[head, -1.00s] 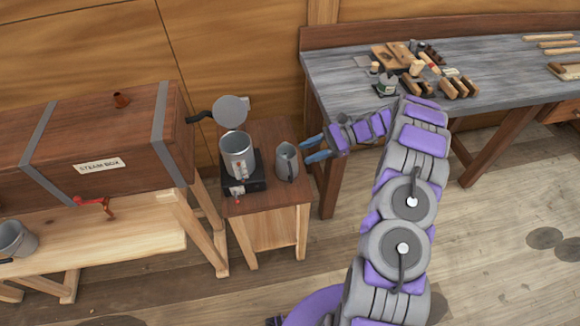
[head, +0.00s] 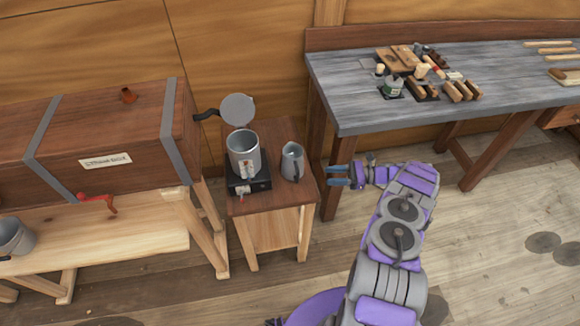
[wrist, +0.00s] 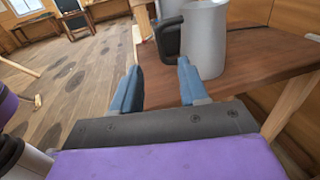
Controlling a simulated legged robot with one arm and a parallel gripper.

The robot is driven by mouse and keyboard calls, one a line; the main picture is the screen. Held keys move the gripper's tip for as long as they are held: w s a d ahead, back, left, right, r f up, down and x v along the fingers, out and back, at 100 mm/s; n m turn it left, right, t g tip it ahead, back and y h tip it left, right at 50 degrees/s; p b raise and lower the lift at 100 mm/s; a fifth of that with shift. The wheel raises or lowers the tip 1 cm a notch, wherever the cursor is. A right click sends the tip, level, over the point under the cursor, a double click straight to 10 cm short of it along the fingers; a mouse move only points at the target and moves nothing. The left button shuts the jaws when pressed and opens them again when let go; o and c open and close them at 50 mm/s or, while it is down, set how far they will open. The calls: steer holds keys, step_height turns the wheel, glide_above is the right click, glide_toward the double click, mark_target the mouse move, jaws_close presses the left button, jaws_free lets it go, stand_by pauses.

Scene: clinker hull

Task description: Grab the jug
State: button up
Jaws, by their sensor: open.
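The grey metal jug (head: 292,162) stands upright on the right part of a small wooden stand. Its dark handle faces the front in the head view. In the wrist view the jug (wrist: 204,40) is just beyond my fingers, with its black handle (wrist: 168,38) on its left side, roughly ahead of the gap between them. My gripper (head: 338,176) is to the right of the jug and apart from it, beside the stand. Its two blue fingers (wrist: 158,88) are open with nothing between them.
A larger metal pot (head: 244,153) sits on a black burner (head: 249,184) left of the jug, with a round lid (head: 238,109) behind. The steam box (head: 105,150) is at left. The grey workbench (head: 440,92) with tools is behind my arm. Floor in front is clear.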

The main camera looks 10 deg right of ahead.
steer(key=a, duration=0.3)
steer(key=w+a, duration=0.1)
steer(key=a, duration=0.2)
steer(key=w+a+b, duration=0.1)
steer(key=a, duration=0.3)
steer(key=shift+f, duration=0.1)
steer(key=shift+w+a+f+b, duration=0.15)
steer(key=shift+a+f+b, duration=0.15)
steer(key=shift+a+b, duration=0.25)
steer(key=a, duration=0.4)
steer(key=shift+w+r, duration=0.1)
steer(key=shift+w, duration=0.15)
steer(key=shift+d, duration=0.75)
steer(key=c, duration=0.7)
steer(key=shift+a, duration=0.5)
jaws_close()
steer(key=shift+d, duration=0.3)
steer(key=shift+a, duration=0.1)
